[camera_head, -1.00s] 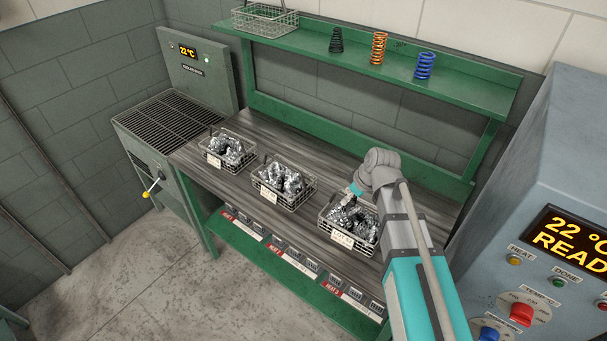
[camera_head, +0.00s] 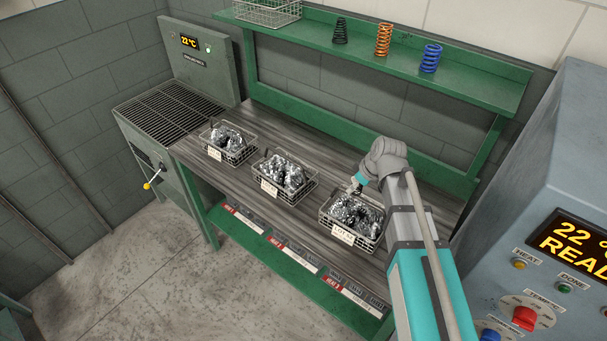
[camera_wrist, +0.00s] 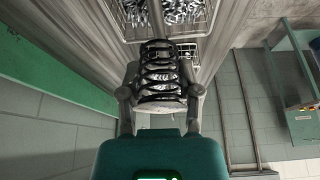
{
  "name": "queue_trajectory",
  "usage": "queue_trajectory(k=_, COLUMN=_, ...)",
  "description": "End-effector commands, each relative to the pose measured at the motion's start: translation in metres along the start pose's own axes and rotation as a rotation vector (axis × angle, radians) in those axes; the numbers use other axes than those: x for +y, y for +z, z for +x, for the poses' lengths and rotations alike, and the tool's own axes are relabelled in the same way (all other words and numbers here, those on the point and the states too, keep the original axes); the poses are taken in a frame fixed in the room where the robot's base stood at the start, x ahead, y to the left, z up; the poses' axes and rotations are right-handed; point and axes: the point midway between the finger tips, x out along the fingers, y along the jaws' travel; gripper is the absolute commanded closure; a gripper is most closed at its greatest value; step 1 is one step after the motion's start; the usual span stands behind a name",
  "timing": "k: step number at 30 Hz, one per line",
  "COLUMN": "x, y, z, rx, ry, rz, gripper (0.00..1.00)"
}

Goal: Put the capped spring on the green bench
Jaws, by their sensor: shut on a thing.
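A dark coil spring (camera_wrist: 160,72) shows upright in the middle of the wrist view, with a pale flat piece at its near end. My gripper (camera_wrist: 160,97) is shut on it, one finger on each side. In the head view my gripper (camera_head: 355,186) is above the back edge of the right basket; the spring is too small to make out there. A green-framed bench (camera_head: 262,250) with a dark plank top stands in the middle. A separate green bench-like piece (camera_wrist: 292,85) shows at the right of the wrist view, its corner (camera_head: 10,328) perhaps at the lower left of the head view.
Wire baskets of shiny parts (camera_head: 229,158) (camera_head: 284,190) (camera_head: 338,235) stand on the plank top. The green shelf (camera_head: 470,90) above holds black, orange and blue springs and an empty-looking basket. A grated unit (camera_head: 165,110) stands left, a grey control cabinet (camera_head: 530,200) right.

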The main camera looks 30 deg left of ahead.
Motion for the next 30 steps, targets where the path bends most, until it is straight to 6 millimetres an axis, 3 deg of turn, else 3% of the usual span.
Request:
queue_trajectory(k=18, x=0.121, y=-0.004, z=0.045, rx=0.001, ry=0.016, rz=0.039, gripper=1.00)
queue_trajectory(k=24, x=0.138, y=-0.003, z=0.049, rx=0.001, ry=0.018, rz=0.044, gripper=1.00)
queue_trajectory(k=30, x=0.139, y=-0.003, z=0.049, rx=0.001, ry=0.018, rz=0.044, gripper=1.00)
